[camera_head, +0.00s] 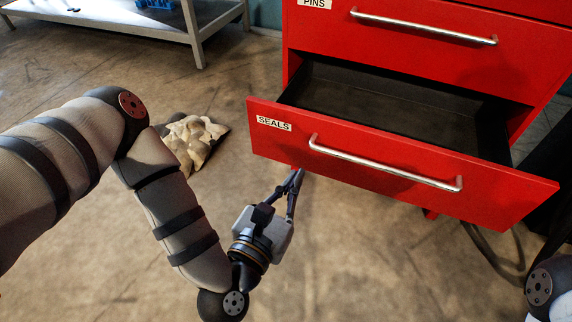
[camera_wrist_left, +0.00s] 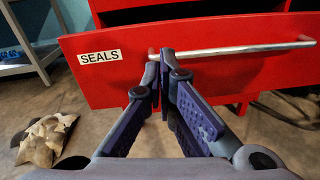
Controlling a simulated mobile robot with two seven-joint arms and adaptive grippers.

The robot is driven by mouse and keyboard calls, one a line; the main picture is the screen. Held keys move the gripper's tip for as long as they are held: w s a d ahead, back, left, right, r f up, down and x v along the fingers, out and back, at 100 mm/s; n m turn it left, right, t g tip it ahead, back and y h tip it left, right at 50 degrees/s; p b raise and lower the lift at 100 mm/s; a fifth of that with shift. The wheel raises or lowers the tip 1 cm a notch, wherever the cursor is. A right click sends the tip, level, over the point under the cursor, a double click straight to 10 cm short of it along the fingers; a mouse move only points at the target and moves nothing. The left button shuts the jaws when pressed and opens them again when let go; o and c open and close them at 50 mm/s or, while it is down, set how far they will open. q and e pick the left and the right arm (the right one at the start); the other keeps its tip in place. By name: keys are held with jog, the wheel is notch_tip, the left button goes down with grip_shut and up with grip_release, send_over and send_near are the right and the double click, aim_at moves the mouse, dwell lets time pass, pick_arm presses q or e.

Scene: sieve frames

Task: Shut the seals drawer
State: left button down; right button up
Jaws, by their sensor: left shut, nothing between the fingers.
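The red seals drawer (camera_head: 385,165) stands pulled out of the red cabinet in the head view. Its dark inside looks empty, and its front has a "SEALS" label and a long metal bar handle (camera_head: 385,165). In the left wrist view the drawer front (camera_wrist_left: 110,85) and the handle (camera_wrist_left: 240,49) fill the upper part. My left gripper (camera_head: 297,174) is shut and empty, in front of the lower left part of the drawer front. In the wrist view its fingertips (camera_wrist_left: 160,55) overlap the handle's left end; I cannot tell whether they touch. My right gripper is not in view.
The pins drawer (camera_head: 400,50) above has its own handle. A crumpled pale bag (camera_head: 195,140) lies on the floor at the left of the cabinet. A grey shelf (camera_head: 120,20) stands at the back left. A dark cable lies under the drawer's right side. The floor in front is clear.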

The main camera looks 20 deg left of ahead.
aim_at(318, 120)
pick_arm(q)
jog(key=shift+n+t+y, duration=0.3)
jog(key=shift+n, duration=0.5)
jog(key=w, duration=0.9)
jog(key=w+b, duration=0.1)
jog(key=w, duration=0.4)
jog(key=shift+w+a+r, duration=0.35)
jog(key=shift+r, duration=0.05)
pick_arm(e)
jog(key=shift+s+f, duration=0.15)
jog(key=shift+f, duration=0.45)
pick_arm(q)
jog(key=w+b, duration=1.4)
jog(key=w, duration=0.8)
jog(key=shift+w+d, duration=0.2)
jog(key=shift+d, duration=0.15)
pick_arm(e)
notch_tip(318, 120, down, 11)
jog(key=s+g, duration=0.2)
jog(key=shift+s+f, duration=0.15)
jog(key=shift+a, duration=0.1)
